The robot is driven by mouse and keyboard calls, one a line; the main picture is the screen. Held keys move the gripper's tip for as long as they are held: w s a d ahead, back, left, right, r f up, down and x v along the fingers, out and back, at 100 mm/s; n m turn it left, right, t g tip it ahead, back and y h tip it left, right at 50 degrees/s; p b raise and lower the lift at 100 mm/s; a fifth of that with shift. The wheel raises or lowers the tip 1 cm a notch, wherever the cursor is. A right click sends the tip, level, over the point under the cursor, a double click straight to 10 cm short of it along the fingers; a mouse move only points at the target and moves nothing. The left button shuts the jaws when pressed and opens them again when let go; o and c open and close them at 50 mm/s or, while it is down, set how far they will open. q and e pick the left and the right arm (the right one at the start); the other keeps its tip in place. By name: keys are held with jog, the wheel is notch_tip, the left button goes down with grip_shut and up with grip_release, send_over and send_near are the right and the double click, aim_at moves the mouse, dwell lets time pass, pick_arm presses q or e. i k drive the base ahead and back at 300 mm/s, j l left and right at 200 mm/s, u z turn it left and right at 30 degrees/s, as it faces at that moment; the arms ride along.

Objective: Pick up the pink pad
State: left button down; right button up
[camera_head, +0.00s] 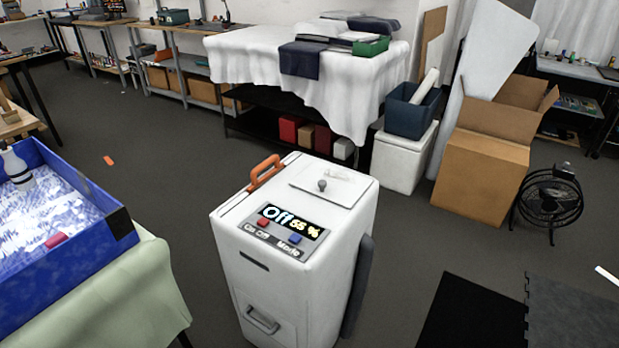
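A small pinkish-red block (56,242), the thing here that looks most like the pink pad, lies at the near side of the blue-walled tray (85,270) at the left. It seems to rest on the tray's white and blue patterned floor, close to the near wall. Neither of my grippers shows in the head view, so nothing is seen touching the pad.
A white bottle (17,168) stands in the tray. The tray is on a table with a pale green cloth (135,300). A white machine (300,250) with an orange handle and "Off" display stands right of it. Dark floor lies between them.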

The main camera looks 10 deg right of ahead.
aim_at(60, 237)
jog(key=u, duration=1.25)
